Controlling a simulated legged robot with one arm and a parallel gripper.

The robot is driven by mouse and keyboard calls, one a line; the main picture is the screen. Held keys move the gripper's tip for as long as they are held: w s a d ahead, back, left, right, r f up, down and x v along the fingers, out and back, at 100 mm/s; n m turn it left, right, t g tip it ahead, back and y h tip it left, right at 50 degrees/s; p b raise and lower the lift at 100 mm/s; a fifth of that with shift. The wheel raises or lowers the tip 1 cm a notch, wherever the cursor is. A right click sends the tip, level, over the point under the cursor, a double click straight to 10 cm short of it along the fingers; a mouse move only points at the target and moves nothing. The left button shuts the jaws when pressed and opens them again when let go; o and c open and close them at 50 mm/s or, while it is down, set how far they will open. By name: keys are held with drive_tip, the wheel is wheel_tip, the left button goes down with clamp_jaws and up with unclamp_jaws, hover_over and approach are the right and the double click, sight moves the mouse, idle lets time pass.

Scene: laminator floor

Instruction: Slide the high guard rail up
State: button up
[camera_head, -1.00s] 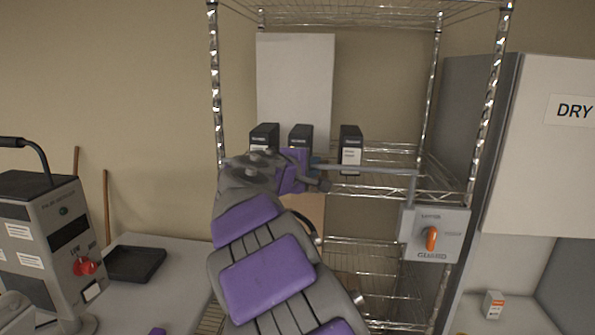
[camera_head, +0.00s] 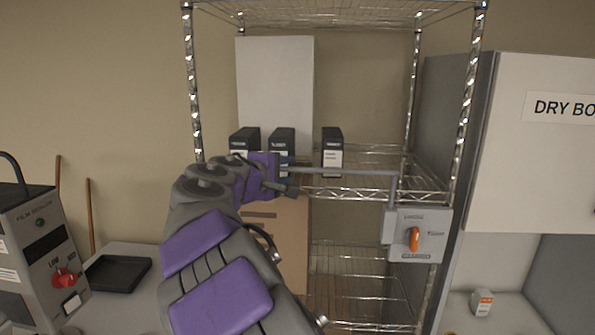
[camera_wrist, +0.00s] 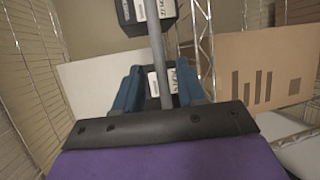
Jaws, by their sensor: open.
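The guard rail (camera_head: 345,171) is a thin grey bar lying level across the front of the wire rack's middle shelf. Its right end bends down to a grey guard box (camera_head: 398,252) with an orange knob (camera_head: 414,238). My gripper (camera_head: 285,176) is at the left part of the rail, with the arm hiding the rail's left end. In the wrist view, my gripper (camera_wrist: 157,88) is open, its blue fingers on either side of the rail (camera_wrist: 157,40). I cannot tell whether they touch it.
Black boxes with white labels (camera_head: 332,150) stand on the shelf just behind the rail. A white panel (camera_head: 275,85) stands behind them. A film machine (camera_head: 40,240) and black tray (camera_head: 117,273) are at left. A dry box cabinet (camera_head: 540,150) is at right.

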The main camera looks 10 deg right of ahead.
drive_tip(key=s+d+b+v, duration=0.1)
drive_tip(key=d+v, duration=0.1)
drive_tip(key=v, duration=1.1)
drive_tip(key=s+d+f+m+g+y+b, duration=0.1)
drive_tip(key=s+d+f+m+g+b, duration=0.3)
drive_tip(key=d+f, duration=0.45)
drive_tip(key=s+d+f+m+g+y+b, duration=0.1)
drive_tip(key=s+d+f+g+b, duration=0.15)
drive_tip(key=s+d+f, duration=0.5)
drive_tip(key=s+a+f+m+g+y+b, duration=0.3)
drive_tip(key=s+f+y+b, duration=0.1)
drive_tip(key=s+f, duration=1)
drive_tip(key=s+a+f+m+g+y+b, duration=0.2)
drive_tip(key=s+a+f+g+y+b, duration=0.2)
drive_tip(key=s+f, duration=0.9)
wheel_tip(320, 180, down, 9)
drive_tip(key=b, duration=0.3)
drive_tip(key=shift+s+a+m, duration=0.15)
drive_tip(key=shift+s+m, duration=0.25)
